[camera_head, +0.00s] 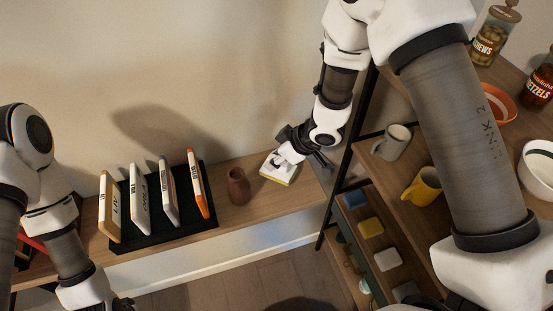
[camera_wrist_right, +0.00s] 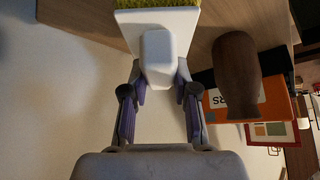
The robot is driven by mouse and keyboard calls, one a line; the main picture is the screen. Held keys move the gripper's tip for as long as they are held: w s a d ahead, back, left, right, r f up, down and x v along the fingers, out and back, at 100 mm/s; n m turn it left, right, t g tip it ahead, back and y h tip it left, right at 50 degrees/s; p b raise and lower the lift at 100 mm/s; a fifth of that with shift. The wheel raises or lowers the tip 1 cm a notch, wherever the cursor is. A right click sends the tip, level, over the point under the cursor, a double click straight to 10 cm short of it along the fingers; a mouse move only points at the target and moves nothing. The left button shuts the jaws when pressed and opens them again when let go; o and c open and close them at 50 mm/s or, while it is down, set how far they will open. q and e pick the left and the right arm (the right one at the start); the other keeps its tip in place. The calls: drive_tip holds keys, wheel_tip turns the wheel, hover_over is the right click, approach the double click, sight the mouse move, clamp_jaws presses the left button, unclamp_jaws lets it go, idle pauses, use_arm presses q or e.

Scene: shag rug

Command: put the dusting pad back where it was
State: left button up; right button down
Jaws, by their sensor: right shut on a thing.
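The dusting pad (camera_head: 279,170) is a white block with a yellow-green fringe along its lower edge. It is at the wooden shelf's right part, right of the brown vase; I cannot tell whether it touches the shelf. My right gripper (camera_head: 291,156) is shut on the pad's white handle. In the right wrist view the pad (camera_wrist_right: 158,20) has its bristles at the top edge, and the gripper's fingers (camera_wrist_right: 160,84) close on both sides of the handle. My left gripper (camera_head: 122,302) shows only as a dark bit at the bottom edge, mostly cut off.
The shelf (camera_head: 245,215) holds a brown vase (camera_head: 238,187) and a black rack (camera_head: 150,242) of several upright books. Right of the shelf stands a dark-framed unit with a grey mug (camera_head: 391,142), a yellow mug (camera_head: 424,186), jars and bowls. The wall is behind.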

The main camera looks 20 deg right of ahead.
drive_tip(key=shift+s+a+f+b, duration=0.1)
drive_tip(key=shift+s+f+b, duration=0.15)
drive_tip(key=shift+f, duration=0.25)
drive_tip(key=shift+s+f+b, duration=0.15)
drive_tip(key=shift+f+b, duration=0.1)
drive_tip(key=shift+f, duration=0.2)
drive_tip(key=shift+r, duration=0.1)
drive_tip(key=shift+w, duration=0.4)
drive_tip(key=c, duration=0.9)
unclamp_jaws()
drive_tip(key=shift+f, duration=0.2)
drive_tip(key=shift+s+r, duration=0.25)
drive_tip(key=shift+d+r, duration=0.3)
drive_tip(key=shift+r, duration=0.1)
use_arm(q)
drive_tip(key=shift+f+p, duration=0.45)
drive_tip(key=shift+p, duration=0.35)
use_arm(e)
drive_tip(key=v, duration=1.1)
drive_tip(key=shift+f, duration=0.1)
